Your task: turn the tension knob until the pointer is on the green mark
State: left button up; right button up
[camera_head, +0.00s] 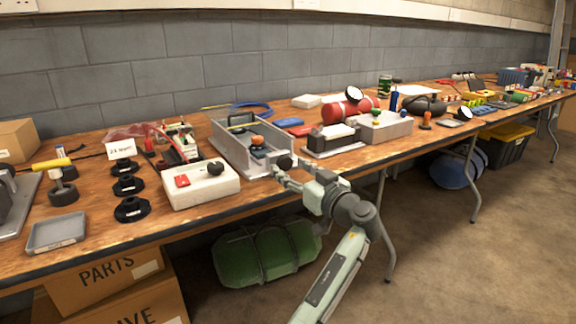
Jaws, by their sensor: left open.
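My left gripper (283,168) is open at the right front corner of a grey metal tray-like fixture (226,142). An orange knob-like part (257,140) sits inside that fixture, behind and left of the fingers. A white box (203,192) to the left carries a black round knob (216,168) and a red piece (182,180). I cannot tell which of these is the tension knob. No pointer or green mark is clear at this size. The gripper's fingers look empty, and whether they touch the fixture cannot be told. My right gripper is not in view.
The wooden bench (110,245) is crowded. Black round parts (132,209) and a grey tray (56,232) lie on the left. A grey box (384,128) and red cylinders (340,112) stand right of the fixture. A green bag (266,252) and cardboard boxes (125,285) are below.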

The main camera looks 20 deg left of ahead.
pick_arm(q)
jog(key=shift+x, duration=0.85)
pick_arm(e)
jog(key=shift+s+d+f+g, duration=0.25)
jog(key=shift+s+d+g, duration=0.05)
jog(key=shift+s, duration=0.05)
pick_arm(q)
jog(key=c, duration=1.1)
jog(key=shift+c, duration=0.2)
jog(key=shift+m, duration=0.3)
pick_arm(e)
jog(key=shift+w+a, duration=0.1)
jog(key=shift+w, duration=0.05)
pick_arm(q)
jog(key=shift+m, duration=1.7)
jog(key=shift+m+p, duration=0.45)
jog(key=shift+m, duration=1.05)
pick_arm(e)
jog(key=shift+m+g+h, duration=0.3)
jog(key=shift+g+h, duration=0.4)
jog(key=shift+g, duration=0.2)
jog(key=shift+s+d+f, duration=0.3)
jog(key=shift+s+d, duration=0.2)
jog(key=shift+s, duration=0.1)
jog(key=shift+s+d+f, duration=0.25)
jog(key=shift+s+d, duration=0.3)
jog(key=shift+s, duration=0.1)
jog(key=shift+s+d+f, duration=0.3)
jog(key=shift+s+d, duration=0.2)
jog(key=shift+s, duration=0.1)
